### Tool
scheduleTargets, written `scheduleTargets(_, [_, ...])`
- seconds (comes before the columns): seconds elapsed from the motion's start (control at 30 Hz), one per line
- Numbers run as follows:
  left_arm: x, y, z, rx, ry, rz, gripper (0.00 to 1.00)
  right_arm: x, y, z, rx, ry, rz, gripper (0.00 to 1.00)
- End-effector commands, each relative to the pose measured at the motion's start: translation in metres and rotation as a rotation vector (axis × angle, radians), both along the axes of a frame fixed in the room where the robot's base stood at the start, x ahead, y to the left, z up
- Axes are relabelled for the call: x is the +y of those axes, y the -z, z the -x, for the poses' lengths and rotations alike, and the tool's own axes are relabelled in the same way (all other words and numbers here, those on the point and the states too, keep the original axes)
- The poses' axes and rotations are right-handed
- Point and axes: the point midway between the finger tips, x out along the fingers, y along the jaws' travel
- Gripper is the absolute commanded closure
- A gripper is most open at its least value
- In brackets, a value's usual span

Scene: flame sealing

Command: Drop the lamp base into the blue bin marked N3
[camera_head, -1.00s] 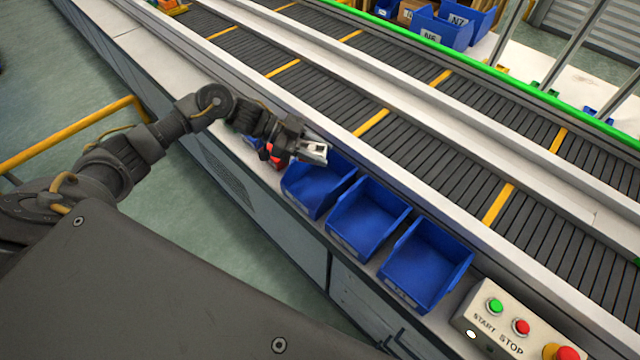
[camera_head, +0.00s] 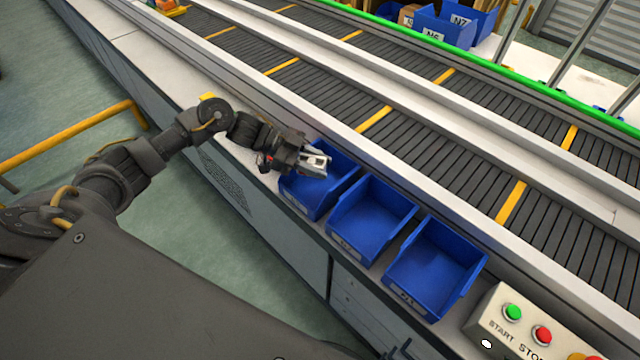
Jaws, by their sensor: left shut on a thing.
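My left gripper (camera_head: 318,162) is over the upper part of the leftmost of three blue bins (camera_head: 312,196) in the near row. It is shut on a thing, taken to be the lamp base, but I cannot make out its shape. Pale metal shows at the fingertips, and a small red patch shows under the gripper's left side. The middle blue bin (camera_head: 371,218) and the right blue bin (camera_head: 436,268) look empty. Their front labels are too small to read surely, so I cannot tell by label which is N3. My right gripper is not in view.
A dark roller conveyor (camera_head: 440,140) with yellow strips runs behind the bins. A control box (camera_head: 520,320) with green and red buttons stands right of them. More blue bins (camera_head: 445,28) stand across the conveyor. A yellow rail (camera_head: 70,135) is at left.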

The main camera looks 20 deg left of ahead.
Motion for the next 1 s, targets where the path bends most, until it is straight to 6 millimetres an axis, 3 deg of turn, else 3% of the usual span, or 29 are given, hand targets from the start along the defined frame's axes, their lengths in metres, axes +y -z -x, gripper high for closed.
scheduleTargets(0.07, [0.000, -0.001, 0.000, 0.000, 0.000, 0.000, 0.87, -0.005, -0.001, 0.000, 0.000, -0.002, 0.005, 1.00])
scheduleTargets(0.1, [0.000, -0.001, 0.000, 0.000, 0.000, 0.000, 0.59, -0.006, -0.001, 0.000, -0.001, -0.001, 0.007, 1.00])
scheduleTargets(0.27, [0.000, -0.001, 0.000, 0.000, 0.000, 0.000, 0.38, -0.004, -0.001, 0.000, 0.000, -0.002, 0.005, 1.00])
scheduleTargets(0.63, [0.007, -0.002, 0.001, -0.001, -0.001, -0.001, 0.38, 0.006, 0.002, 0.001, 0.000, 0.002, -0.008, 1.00])
scheduleTargets(1.0, [0.069, -0.027, 0.013, -0.001, -0.001, -0.002, 0.38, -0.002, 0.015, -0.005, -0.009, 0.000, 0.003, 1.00])
